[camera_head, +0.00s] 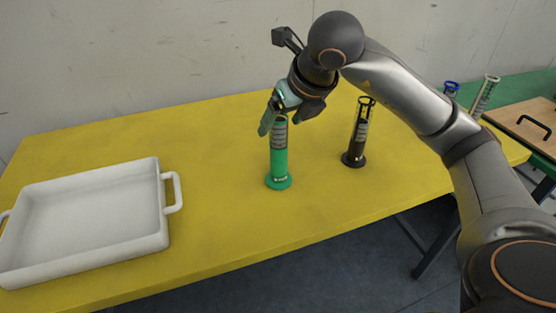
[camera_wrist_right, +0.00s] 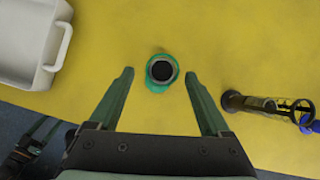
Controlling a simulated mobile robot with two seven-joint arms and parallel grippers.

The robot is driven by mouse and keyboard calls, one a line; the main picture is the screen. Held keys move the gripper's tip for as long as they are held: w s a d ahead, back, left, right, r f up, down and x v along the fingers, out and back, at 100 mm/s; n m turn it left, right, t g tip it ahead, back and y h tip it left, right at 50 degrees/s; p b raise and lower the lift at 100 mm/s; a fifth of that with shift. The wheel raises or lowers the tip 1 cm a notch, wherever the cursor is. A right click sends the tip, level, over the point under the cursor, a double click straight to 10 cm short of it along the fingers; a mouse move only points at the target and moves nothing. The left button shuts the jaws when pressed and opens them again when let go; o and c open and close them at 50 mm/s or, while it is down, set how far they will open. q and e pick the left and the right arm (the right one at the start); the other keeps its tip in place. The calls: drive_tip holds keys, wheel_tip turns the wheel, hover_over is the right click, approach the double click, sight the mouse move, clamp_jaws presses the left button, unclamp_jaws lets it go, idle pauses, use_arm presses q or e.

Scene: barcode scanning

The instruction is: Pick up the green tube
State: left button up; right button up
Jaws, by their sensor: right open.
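The green tube (camera_head: 279,160) stands upright on the yellow table in the head view, with a round green base and a barcode label near its top. My right gripper (camera_head: 283,113) is at the top of the tube, with its arm coming in from the right. In the right wrist view the tube (camera_wrist_right: 161,71) shows from above as a dark round opening with a green rim. The open fingers of my right gripper (camera_wrist_right: 158,84) lie left and right of it, apart from it.
A white tray (camera_head: 163,230) with handles stands on the yellow table (camera_head: 225,215) at the left. A black tube (camera_head: 356,145) stands right of the green one. A blue tube (camera_head: 450,89) and a white tube (camera_head: 485,96) stand farther back right, near a wooden board (camera_head: 520,118).

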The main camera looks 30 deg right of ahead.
sight(279, 152)
drive_tip(key=x, duration=0.6)
drive_tip(key=shift+d+b, duration=0.1)
drive_tip(key=shift+b, duration=0.25)
drive_tip(key=shift+r, duration=0.1)
clamp_jaws()
idle(1.0)
